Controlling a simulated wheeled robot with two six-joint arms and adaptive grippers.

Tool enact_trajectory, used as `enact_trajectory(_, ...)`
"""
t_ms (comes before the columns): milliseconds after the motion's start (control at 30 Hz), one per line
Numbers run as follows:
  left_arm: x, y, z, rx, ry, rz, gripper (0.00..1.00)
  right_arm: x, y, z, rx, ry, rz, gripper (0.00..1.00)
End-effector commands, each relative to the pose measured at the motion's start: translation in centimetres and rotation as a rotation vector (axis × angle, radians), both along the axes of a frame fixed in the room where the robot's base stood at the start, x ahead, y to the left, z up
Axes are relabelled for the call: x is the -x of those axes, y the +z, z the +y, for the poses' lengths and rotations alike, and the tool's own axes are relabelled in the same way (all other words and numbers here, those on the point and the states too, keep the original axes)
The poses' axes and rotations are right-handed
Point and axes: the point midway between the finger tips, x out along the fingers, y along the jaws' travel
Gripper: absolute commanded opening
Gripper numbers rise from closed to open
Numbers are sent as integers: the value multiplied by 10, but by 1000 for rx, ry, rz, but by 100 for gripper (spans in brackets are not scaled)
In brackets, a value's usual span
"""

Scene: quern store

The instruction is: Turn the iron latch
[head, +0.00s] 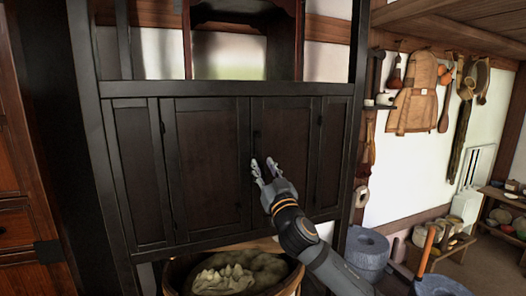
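A dark wooden cabinet with panelled doors (208,160) fills the middle of the head view. Its doors look closed. A small dark fitting (257,134), which may be the iron latch, sits near the seam between the two middle doors; it is too dark to tell its shape or angle. My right gripper (262,162) is in front of the right middle door, just below that fitting. Its two fingers are apart with nothing visible between them. I cannot tell whether they touch the door. My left gripper is not in view.
A round basket (174,276) with a pale sack stands below the cabinet. A reddish wooden cupboard (14,225) stands at left.

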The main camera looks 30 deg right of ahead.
Motion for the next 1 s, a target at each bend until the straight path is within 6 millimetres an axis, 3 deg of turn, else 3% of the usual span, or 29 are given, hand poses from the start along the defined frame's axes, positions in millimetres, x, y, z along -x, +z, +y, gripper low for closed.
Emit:
enact_trajectory(100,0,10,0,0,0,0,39,-6,4,-1,-1,0,1,33)
enact_trajectory(400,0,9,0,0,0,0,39,-8,1,-1,1,1,1,33)
enact_trajectory(633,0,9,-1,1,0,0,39,-7,2,-1,1,1,1,2)
enact_trajectory(1000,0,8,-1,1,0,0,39,-7,2,-1,13,1,4,0)
